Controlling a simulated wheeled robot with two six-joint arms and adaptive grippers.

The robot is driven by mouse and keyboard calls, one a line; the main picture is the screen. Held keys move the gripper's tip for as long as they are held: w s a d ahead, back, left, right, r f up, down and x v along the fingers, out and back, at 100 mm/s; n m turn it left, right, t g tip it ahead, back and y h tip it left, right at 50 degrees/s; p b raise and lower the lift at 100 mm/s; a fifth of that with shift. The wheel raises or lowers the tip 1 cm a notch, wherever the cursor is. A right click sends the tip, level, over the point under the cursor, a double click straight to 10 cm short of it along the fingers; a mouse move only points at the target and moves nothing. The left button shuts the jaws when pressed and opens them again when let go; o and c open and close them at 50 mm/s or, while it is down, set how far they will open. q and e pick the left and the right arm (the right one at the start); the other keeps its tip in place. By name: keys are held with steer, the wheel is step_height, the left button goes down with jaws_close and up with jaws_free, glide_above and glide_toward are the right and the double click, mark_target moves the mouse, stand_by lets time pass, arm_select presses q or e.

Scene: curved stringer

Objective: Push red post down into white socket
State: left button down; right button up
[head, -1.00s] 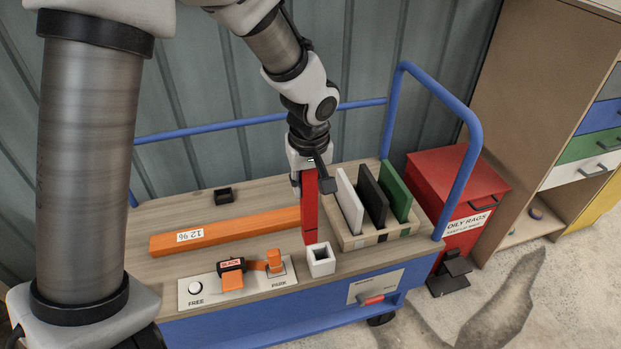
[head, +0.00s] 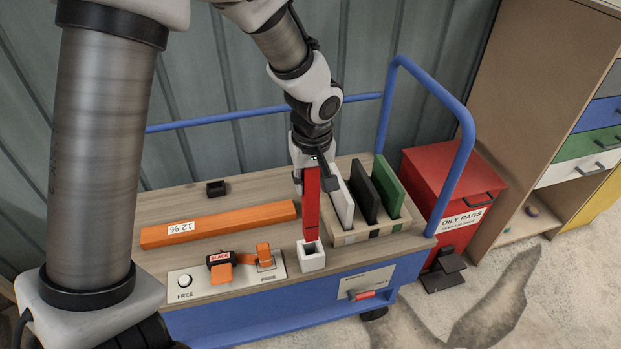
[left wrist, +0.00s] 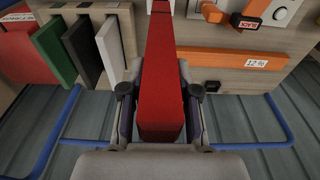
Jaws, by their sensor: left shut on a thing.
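The red post (head: 311,207) stands upright in the head view, its lower end at the mouth of the white socket (head: 311,261). Whether it has entered the opening, and how far, I cannot tell. My left gripper (head: 304,172) is shut on the upper part of the post. In the left wrist view the post (left wrist: 161,75) runs away from me between the two fingers of the gripper (left wrist: 160,100). The socket is mostly hidden behind the post there. My right gripper is not in view.
A rack (head: 372,234) with white, black and green panels stands close right of the post. A small black holder (head: 216,188) sits behind. A blue rail (head: 455,160) bounds the cart's right end.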

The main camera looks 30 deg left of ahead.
mark_target(310, 214)
arm_select(q)
step_height(310, 214, down, 3)
steer(key=shift+w+f+b, duration=0.1)
steer(key=shift+b, duration=0.8)
steer(key=shift+f, duration=0.1)
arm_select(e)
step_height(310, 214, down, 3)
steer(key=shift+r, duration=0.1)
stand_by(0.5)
arm_select(q)
steer(key=shift+f+b, duration=0.4)
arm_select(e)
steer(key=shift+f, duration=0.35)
arm_select(q)
steer(key=shift+f+b, duration=2.6)
steer(key=shift+f, duration=0.45)
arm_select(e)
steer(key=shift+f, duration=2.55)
arm_select(q)
steer(key=c, duration=0.8)
jaws_free()
steer(key=shift+o, duration=0.2)
steer(key=shift+r, duration=0.1)
